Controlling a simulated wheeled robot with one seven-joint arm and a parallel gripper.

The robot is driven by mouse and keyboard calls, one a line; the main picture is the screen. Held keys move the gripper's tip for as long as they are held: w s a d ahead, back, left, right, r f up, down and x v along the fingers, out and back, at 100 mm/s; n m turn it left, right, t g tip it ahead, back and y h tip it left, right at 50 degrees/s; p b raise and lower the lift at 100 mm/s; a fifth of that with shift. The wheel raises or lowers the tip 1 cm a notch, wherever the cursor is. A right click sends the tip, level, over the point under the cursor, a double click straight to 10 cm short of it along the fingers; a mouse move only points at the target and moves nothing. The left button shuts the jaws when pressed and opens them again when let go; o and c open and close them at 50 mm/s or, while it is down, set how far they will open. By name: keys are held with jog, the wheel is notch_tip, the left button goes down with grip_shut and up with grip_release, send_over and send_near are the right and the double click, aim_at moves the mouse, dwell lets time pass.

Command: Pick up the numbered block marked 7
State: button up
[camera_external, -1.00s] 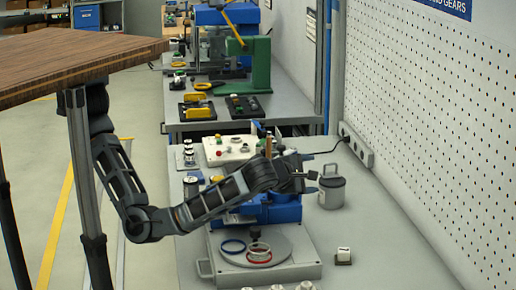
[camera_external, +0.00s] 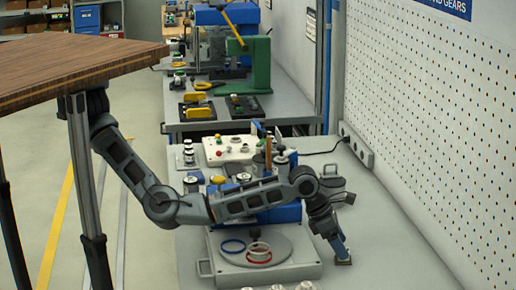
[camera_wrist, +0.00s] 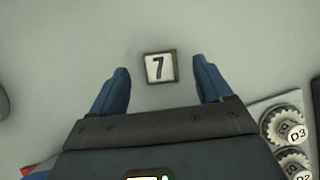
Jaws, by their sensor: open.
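The block marked 7 (camera_wrist: 160,67) is a small square with a white face, a dark rim and a black 7. In the wrist view it lies on the grey bench top, between and just beyond my gripper's two blue fingertips. My gripper (camera_wrist: 162,82) is open and empty, with a gap on both sides of the block. In the external view my gripper (camera_external: 342,257) points down at the right of the bench. There the block is mostly hidden by the fingers, with only its dark base (camera_external: 343,263) showing.
Knobs marked D3 (camera_wrist: 296,133) and D2 (camera_wrist: 298,172) stand at the lower right in the wrist view. In the external view a grey plate with a round disc (camera_external: 285,268) and rings lies left of my gripper. A pegboard wall (camera_external: 440,130) rises at the right.

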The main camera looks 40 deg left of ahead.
jog(key=shift+x, duration=1.55)
